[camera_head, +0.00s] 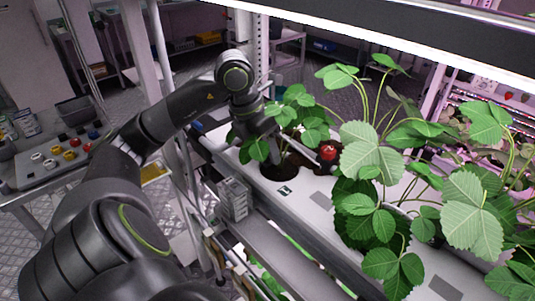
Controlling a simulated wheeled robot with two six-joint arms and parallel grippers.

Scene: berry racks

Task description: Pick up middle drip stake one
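My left gripper (274,148) points down among strawberry leaves over the white planting gutter (312,200), above a dark round planting hole (281,174). Leaves and its own wrist cover much of it, so I cannot tell whether its fingers are open or hold anything. A small red-topped piece (328,152) with a dark lower part stands just right of the gripper; I cannot tell whether it is a drip stake. No drip stake is clearly made out. My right gripper is out of view.
Large strawberry plants (372,152) rise from the gutter on the right, with leaves hanging over its front edge. A light bar (400,38) crosses above. A grey side table (62,165) with small coloured jars stands at the left. A small grey box (234,198) sits at the gutter's front side.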

